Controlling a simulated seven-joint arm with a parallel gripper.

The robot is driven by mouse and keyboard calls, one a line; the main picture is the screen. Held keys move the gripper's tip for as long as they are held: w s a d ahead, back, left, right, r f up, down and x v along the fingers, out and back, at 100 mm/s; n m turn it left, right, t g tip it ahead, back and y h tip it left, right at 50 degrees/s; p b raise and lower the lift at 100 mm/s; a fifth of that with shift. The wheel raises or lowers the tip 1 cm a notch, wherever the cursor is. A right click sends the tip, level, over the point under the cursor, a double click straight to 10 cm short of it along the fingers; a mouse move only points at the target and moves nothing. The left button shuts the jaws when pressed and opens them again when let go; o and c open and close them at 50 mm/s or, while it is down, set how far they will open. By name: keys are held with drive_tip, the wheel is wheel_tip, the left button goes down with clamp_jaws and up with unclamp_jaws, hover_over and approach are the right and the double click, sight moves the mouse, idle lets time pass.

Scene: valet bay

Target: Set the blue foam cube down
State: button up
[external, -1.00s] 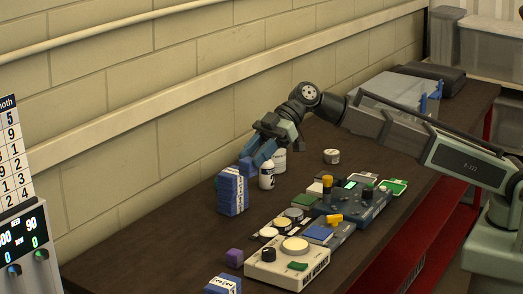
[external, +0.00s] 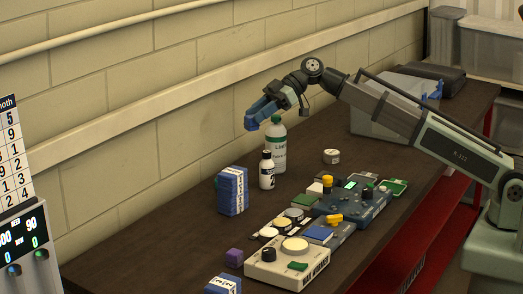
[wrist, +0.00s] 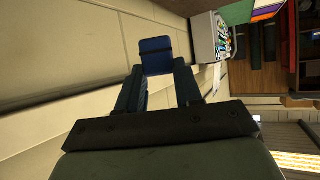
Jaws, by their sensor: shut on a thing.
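The blue foam cube (wrist: 155,57) shows in the wrist view between the tips of my gripper's two fingers (wrist: 157,72). In the external view my gripper (external: 254,116) points left and slightly down, well above the table near the wall. The cube (external: 251,122) shows there as a small blue end at the fingertips, partly hidden by the fingers. My gripper is shut on it, and the cube touches nothing else that I can see.
A green-capped white bottle (external: 277,150) and a smaller black-capped bottle (external: 267,172) stand below my gripper. A blue stack of boxes (external: 232,192) stands left of them. Devices (external: 290,262) line the front edge. The dark table (external: 150,230) has free room at left.

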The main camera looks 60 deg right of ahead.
drive_tip(key=w+d+m+t+h, duration=0.1)
drive_tip(key=w+d+m, duration=0.1)
drive_tip(key=d, duration=1.3)
drive_tip(key=w+d+m+t+h, duration=0.1)
drive_tip(key=w+d+t, duration=0.1)
drive_tip(key=d, duration=1.4)
drive_tip(key=shift+s+f, duration=0.1)
drive_tip(key=shift+f, duration=10.35)
drive_tip(key=shift+f, duration=0.15)
drive_tip(key=o, duration=1)
